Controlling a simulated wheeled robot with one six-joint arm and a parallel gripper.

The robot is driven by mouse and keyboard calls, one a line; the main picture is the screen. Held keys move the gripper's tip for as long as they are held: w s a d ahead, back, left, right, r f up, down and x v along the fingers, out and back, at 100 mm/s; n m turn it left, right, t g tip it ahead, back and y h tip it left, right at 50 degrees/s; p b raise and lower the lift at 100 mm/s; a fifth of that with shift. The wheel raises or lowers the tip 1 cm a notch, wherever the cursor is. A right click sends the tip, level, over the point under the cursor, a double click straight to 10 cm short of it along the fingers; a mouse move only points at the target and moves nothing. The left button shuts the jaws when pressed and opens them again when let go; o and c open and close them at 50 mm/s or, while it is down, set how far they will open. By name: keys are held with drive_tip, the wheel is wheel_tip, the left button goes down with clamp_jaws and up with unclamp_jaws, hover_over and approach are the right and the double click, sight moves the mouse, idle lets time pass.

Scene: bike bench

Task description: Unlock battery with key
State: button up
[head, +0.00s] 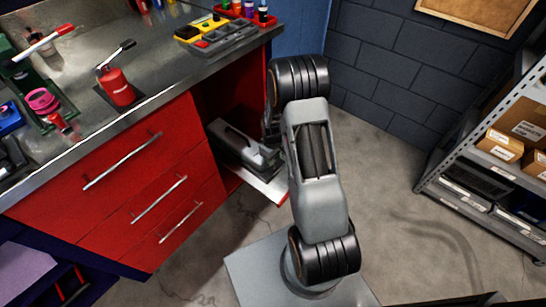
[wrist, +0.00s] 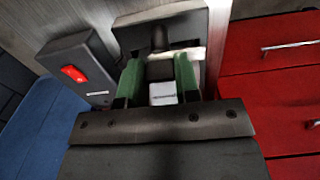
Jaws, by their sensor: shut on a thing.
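My gripper (wrist: 158,82) shows in the wrist view with two green fingers shut on a small black piece with a white label, probably the key (wrist: 162,92). A dark round part, perhaps the lock, lies just beyond the fingers in front of a grey block. I cannot tell whether the key is in it. In the head view, a grey case, probably the battery (head: 236,143), lies on a pale shelf low in the red bench's open bay. My arm hides most of my gripper there, and it is close to the case's right end.
Red drawers (head: 142,183) with metal handles are left of the bay. Tools and trays cover the bench top. A shelf rack (head: 490,170) stands at right, with clear floor between.

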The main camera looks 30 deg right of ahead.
drive_tip(key=o, duration=0.9)
wheel_tip(320, 180, up, 14)
drive_tip(key=shift+f+p, duration=0.1)
drive_tip(key=shift+p, duration=1.1)
